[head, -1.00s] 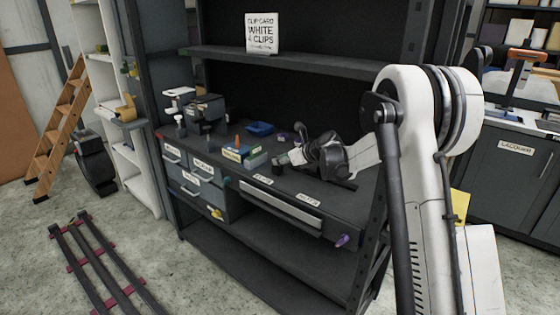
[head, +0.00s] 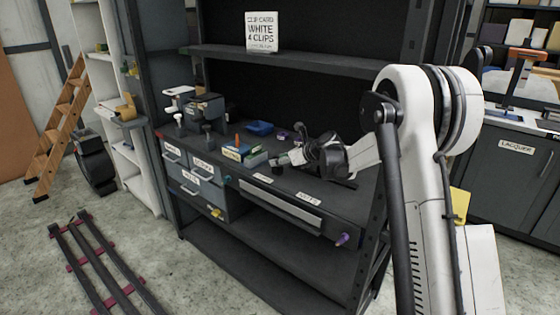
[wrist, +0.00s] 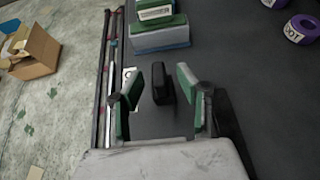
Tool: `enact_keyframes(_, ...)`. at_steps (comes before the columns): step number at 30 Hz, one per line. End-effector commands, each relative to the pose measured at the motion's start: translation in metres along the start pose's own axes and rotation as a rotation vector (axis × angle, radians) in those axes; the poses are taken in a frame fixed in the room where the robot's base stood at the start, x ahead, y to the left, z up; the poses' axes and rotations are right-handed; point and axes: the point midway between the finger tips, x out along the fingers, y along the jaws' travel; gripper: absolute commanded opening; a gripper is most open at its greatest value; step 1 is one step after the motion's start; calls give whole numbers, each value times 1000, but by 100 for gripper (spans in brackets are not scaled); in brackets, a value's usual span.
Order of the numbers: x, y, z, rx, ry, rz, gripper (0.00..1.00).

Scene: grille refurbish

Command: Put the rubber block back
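A small black block (wrist: 162,83), which looks like the rubber block, is on the dark bench top in the wrist view. It lies between the two green-padded fingers of my gripper (wrist: 158,88), with a visible gap on each side. The fingers are spread, and neither touches it in this view. In the head view, my gripper (head: 296,158) is low over the bench, pointing left, near the front drawers. The block is too small to make out clearly there.
Green-and-grey blocks (wrist: 160,38) stand beyond the fingertips. Purple rolls (wrist: 301,29) lie to the right. A blue tray (head: 260,128) and a vise-like machine (head: 206,108) are farther along the bench. A shelf (head: 300,62) hangs above. The bench's front edge runs left of the gripper.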

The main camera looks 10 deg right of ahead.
Motion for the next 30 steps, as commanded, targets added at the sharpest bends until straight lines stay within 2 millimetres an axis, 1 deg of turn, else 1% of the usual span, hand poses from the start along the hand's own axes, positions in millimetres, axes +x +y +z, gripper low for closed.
enact_keyframes(5,-7,0,12,0,0,0,35)
enact_keyframes(15,-37,0,63,0,0,0,35)
enact_keyframes(18,-43,0,75,0,0,0,35)
enact_keyframes(23,-50,1,85,-4,1,0,35)
enact_keyframes(26,-58,8,89,-43,11,-2,35)
enact_keyframes(29,-73,22,93,-135,35,-6,35)
enact_keyframes(30,-81,30,94,-186,49,-7,35)
